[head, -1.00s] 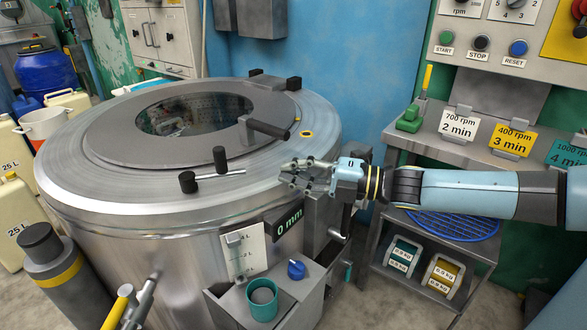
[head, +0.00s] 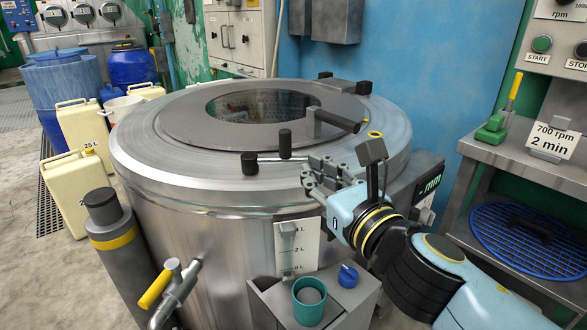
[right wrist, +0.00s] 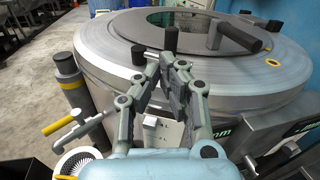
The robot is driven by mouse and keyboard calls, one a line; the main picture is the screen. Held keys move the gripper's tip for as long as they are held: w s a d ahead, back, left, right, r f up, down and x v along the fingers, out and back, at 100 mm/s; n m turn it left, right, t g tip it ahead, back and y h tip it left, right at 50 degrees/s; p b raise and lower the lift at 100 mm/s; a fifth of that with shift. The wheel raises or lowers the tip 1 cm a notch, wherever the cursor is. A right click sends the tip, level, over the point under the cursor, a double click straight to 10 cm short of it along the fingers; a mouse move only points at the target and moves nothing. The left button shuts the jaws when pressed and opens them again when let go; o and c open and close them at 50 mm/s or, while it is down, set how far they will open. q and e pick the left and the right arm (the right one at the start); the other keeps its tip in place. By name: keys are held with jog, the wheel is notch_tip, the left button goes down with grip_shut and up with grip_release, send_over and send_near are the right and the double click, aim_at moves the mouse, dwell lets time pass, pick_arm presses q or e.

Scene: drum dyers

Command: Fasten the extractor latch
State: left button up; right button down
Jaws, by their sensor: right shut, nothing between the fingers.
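The extractor (head: 190,240) is a round steel drum with a closed, windowed lid (head: 185,125). What looks like its latch, a thin metal bar (head: 268,159) with a black knob (head: 249,163), lies on the front rim beside an upright black post (head: 285,143). In the right wrist view the knob (right wrist: 138,55) and post (right wrist: 171,38) show just beyond the fingertips. My right gripper (head: 311,175) is shut and empty, at the front rim to the right of the bar. It also shows in the right wrist view (right wrist: 165,68). I cannot tell if it touches the rim. My left gripper is not in view.
A black lid handle (head: 336,120) sticks out over the lid's right side. A teal cup (head: 309,300) and blue knob (head: 348,275) are on a box below the rim. A yellow-handled valve (head: 156,289) stands at front left. A steel bench (head: 500,155) is at right.

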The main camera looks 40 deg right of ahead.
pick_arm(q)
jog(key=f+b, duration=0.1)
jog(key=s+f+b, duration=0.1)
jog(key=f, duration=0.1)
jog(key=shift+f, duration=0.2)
pick_arm(e)
jog(key=m+h, duration=0.1)
jog(key=s+m+h, duration=0.1)
jog(key=s+f+h, duration=0.1)
jog(key=shift+a+f+m+g, duration=0.1)
jog(key=shift+a+m+g, duration=0.2)
jog(key=shift+m, duration=0.1)
send_near(289, 142)
jog(key=x, duration=0.7)
jog(key=shift+w, duration=0.2)
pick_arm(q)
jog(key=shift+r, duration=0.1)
